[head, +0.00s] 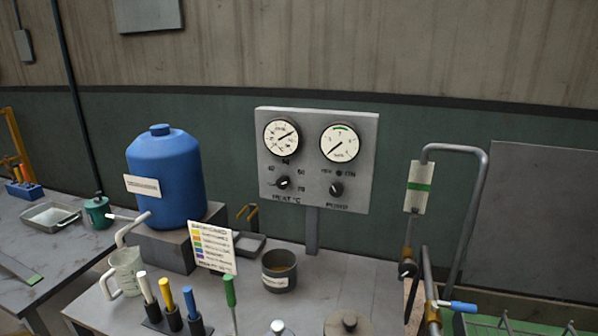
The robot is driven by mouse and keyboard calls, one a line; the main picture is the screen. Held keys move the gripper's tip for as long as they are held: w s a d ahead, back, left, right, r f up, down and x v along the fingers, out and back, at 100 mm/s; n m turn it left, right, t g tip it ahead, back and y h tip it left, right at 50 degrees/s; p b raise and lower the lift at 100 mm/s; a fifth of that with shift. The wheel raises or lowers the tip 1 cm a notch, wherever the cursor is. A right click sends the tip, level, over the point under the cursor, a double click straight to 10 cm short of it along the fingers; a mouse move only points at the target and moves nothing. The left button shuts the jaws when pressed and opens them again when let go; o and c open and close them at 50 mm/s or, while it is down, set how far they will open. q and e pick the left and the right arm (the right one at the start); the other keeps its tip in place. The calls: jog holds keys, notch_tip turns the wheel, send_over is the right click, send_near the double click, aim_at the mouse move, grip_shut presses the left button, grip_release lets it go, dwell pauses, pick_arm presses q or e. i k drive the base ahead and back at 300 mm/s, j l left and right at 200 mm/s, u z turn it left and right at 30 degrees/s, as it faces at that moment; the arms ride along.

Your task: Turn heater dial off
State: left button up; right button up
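The heater dial (283,183) is a small black knob low on the left half of a grey control panel (318,208). Numbers ring it, and lettering that looks like "HEAT °C" sits beneath it. Its exact setting is too small to read. A round white gauge (282,137) above it has its needle toward the upper right. A second black knob (336,189), labelled what looks like "PUMP", is to its right, under another gauge (340,143) whose needle points lower left. Neither of my grippers is in view.
The panel stands on a grey post behind a bench. A blue tank (166,178) on a block is left of it. A dark pot (279,271), a colour label card (212,248) and several coloured-handled tools (188,301) stand in front. A bent pipe (480,195) rises at right.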

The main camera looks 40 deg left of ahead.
aim_at(283, 182)
jog(key=u, duration=1.1)
